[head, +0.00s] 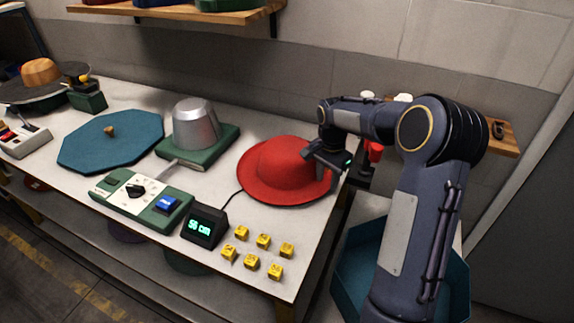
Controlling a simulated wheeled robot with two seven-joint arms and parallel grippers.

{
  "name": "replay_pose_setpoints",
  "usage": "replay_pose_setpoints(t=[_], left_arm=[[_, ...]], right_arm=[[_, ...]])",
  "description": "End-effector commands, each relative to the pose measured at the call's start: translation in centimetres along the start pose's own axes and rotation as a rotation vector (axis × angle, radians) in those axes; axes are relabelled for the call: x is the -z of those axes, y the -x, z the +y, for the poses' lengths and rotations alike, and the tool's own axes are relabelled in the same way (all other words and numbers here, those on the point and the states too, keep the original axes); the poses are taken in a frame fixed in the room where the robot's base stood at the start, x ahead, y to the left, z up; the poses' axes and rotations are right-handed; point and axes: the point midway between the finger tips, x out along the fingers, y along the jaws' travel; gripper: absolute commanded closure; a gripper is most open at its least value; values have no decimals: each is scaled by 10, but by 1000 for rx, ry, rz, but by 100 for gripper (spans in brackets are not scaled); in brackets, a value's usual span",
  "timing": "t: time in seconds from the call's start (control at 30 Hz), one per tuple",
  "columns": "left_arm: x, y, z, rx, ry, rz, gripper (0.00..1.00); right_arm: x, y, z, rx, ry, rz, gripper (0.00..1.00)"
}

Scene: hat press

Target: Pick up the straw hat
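A red hat (281,172) with a round crown and wide brim lies at the right end of the white table. I cannot tell whether it is straw. My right gripper (328,166) is at the right side of this hat, over the crown's edge and brim. Its fingers are too small and dark to tell whether they are open or shut, or whether they touch the hat. A tan dome (40,72) sits on a dark round base at the far left; its material is unclear. My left gripper is not in view.
A silver metal form (195,124) stands on a green base. A teal octagonal lid (110,141), a green control box (142,198), a black display (204,226) reading 56 cm and several yellow cubes (252,262) share the table. A teal bin (362,272) stands right of it.

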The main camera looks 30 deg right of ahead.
Motion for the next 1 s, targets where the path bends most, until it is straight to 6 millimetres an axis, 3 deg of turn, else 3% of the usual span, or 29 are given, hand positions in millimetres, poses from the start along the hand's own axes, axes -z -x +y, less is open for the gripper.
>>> replay_pose_setpoints(t=[0.2,0.5,0.77,1.0], left_arm=[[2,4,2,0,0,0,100],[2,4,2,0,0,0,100],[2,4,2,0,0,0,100],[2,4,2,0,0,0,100]], right_arm=[[1,-30,3,-3,1,-3,64],[1,-35,2,0,1,-1,64],[1,-35,2,0,1,-1,98],[1,-34,2,1,1,-1,100]])
